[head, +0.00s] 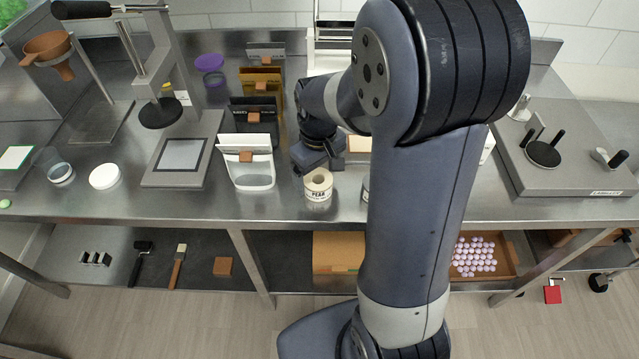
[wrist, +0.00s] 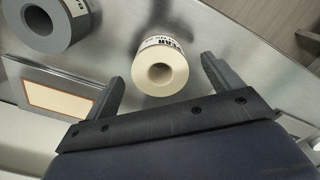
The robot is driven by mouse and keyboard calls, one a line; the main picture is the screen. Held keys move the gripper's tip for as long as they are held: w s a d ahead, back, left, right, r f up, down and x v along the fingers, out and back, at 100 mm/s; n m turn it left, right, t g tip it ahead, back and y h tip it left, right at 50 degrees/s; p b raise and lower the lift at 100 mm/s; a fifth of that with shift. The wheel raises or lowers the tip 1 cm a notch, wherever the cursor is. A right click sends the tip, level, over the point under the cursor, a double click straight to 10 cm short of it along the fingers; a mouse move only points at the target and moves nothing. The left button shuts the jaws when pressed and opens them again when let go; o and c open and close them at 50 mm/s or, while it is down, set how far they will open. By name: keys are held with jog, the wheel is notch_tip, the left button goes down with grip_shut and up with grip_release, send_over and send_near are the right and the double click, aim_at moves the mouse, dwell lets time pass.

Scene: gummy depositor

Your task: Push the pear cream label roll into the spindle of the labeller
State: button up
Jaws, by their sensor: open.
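The pear cream label roll (head: 318,187) is a cream roll with a hollow core and dark "PEAR" lettering, standing on the steel bench near its front edge. In the wrist view the roll (wrist: 160,66) lies just beyond and between the fingers, with its core facing the camera. My gripper (wrist: 162,85) is open and empty, with one finger on each side of the roll's near edge; contact cannot be told. In the head view my gripper (head: 318,165) is just behind the roll. The labeller (head: 575,175) is at the right end of the bench, with a black disc and upright spindle (head: 545,150).
A grey roll (wrist: 50,22) stands near the cream one in the wrist view, beside a framed cream panel (wrist: 58,100). A white pouch stand (head: 247,165) is left of the roll. My arm hides part of the bench between roll and labeller.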

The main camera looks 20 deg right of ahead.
aim_at(318, 180)
jog(key=shift+w+a+f, duration=0.1)
jog(key=shift+w+f, duration=0.05)
jog(key=shift+f, duration=0.5)
jog(key=shift+w+f, duration=0.15)
jog(key=shift+f, duration=0.45)
jog(key=shift+s+f, duration=0.1)
jog(key=shift+f, duration=0.25)
jog(key=c, duration=1.1)
notch_tip(318, 180, up, 10)
jog(key=o, duration=0.5)
jog(key=c, duration=0.9)
jog(key=shift+s, duration=0.1)
